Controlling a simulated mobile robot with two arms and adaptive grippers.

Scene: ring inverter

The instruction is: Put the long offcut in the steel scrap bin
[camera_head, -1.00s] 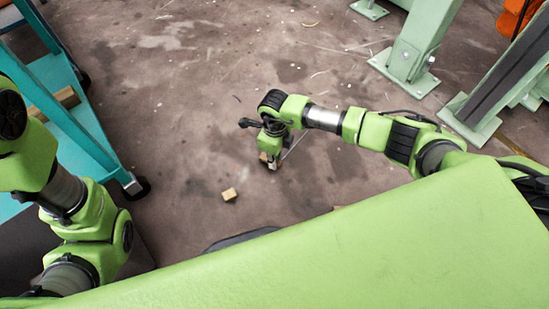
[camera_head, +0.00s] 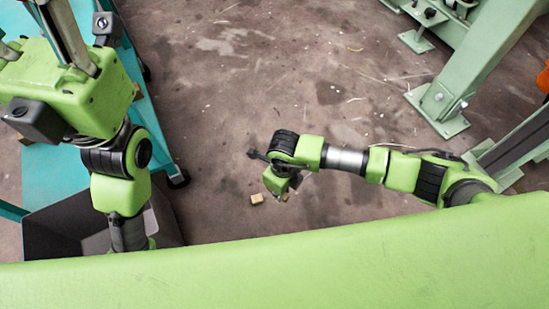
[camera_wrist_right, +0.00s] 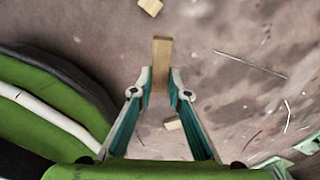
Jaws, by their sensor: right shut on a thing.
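A long, pale wooden offcut (camera_wrist_right: 161,62) stands out between the fingertips of my right gripper (camera_wrist_right: 161,84) in the right wrist view. The right gripper is shut on it. In the head view my right gripper (camera_head: 281,187) points down over the floor, and the held piece is mostly hidden. My left gripper (camera_head: 58,30) is raised at the top left. Its fingertips run out of the picture, so its opening cannot be told. A dark grey open box (camera_head: 62,232) stands low at the left, partly behind my left arm. I cannot tell whether it is the steel scrap bin.
A short wooden block (camera_head: 257,198) lies on the floor near my right gripper. Two short blocks (camera_wrist_right: 151,7) (camera_wrist_right: 172,123) and a thin rod (camera_wrist_right: 250,63) show in the wrist view. A teal cart (camera_head: 150,120) stands left; green steel legs (camera_head: 440,105) stand right. Mid-floor is mostly clear.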

